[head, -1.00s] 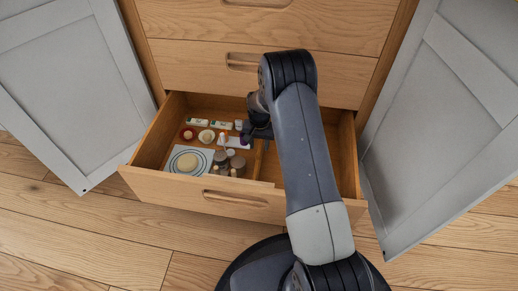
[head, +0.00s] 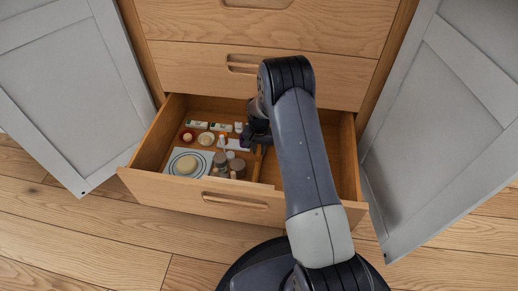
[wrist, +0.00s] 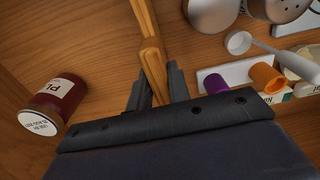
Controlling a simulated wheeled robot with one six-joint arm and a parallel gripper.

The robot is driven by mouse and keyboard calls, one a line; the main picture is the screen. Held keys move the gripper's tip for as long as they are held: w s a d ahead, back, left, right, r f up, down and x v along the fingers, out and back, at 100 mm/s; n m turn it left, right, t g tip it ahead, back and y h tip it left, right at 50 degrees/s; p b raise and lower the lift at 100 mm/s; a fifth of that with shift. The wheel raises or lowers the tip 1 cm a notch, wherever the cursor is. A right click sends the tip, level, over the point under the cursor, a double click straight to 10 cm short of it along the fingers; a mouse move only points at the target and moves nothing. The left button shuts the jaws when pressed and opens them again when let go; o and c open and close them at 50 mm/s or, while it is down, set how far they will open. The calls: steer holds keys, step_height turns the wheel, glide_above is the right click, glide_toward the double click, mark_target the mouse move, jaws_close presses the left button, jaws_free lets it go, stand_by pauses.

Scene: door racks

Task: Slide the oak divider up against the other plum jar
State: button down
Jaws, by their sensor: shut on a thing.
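The oak divider (wrist: 151,50) is a thin wooden strip running up the middle of the wrist view. My gripper (wrist: 158,88) is shut on its near end. In the head view my gripper (head: 258,138) is low inside the open drawer, partly hidden by my arm. A jar with dark red contents, a white lid and a label starting "Pl" (wrist: 58,98) lies left of the divider in the wrist view, apart from it with bare drawer floor between. My arm hides this jar in the head view. I cannot make out a second plum jar.
The drawer (head: 150,180) is open. Left of the divider in the head view are a plate (head: 187,163), shakers, small bowls and boxes. Purple (wrist: 215,84) and orange (wrist: 265,77) items sit close right of my gripper in the wrist view. Grey doors (head: 60,90) stand open on both sides.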

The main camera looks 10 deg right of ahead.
stand_by(0.3)
steer(key=s+d+p, duration=0.1)
steer(key=s+d, duration=0.4)
steer(key=d, duration=0.7)
steer(key=c, duration=1.3)
jaws_free()
step_height(320, 180, up, 11)
steer(key=p, duration=0.4)
steer(key=shift+f, duration=0.1)
